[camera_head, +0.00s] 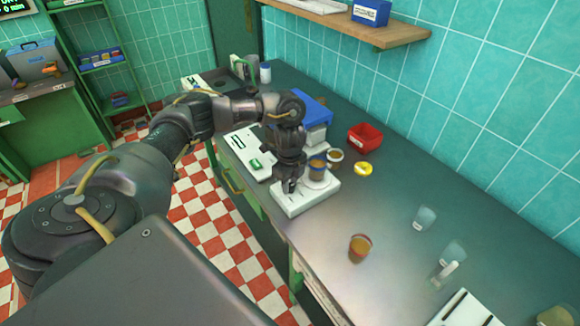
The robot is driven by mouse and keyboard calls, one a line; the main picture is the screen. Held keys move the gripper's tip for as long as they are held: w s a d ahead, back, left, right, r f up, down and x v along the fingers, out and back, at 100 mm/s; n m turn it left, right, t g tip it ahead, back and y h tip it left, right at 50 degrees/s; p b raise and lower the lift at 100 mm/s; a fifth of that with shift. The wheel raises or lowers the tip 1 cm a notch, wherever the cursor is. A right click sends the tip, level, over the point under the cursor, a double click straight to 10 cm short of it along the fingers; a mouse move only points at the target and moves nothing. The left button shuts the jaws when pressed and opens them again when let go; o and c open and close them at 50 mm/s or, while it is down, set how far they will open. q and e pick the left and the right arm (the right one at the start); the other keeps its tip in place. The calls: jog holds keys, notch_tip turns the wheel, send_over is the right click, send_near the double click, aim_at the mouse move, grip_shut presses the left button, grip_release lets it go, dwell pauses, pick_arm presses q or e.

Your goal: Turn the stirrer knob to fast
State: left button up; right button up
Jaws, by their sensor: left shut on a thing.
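The stirrer (322,194) is a flat white unit near the front edge of the grey counter. A cup with brown contents (317,169) stands on its round white plate. My left gripper (289,186) points down at the left front part of the stirrer. It is shut on the stirrer knob, which the fingers hide. The knob's setting cannot be read. My right gripper is not in view.
A white device with a green part (257,163) and a blue-lidded box (309,109) are close to my left arm. A red bin (365,136), a yellow ring (363,169) and an amber cup (359,247) stand to the right. Clear glasses (424,218) stand farther right.

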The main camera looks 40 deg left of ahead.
pick_arm(q)
jog(key=m, duration=1)
jog(key=shift+w+m, duration=0.1)
jog(key=shift+m, duration=0.3)
jog(key=m+b, duration=0.1)
jog(key=m, duration=0.4)
jog(key=shift+f+m, duration=0.1)
jog(key=shift+m, duration=0.2)
jog(key=m+b, duration=0.1)
jog(key=m, duration=0.4)
jog(key=shift+d, duration=0.1)
jog(key=shift+m, duration=0.3)
jog(key=o, duration=1)
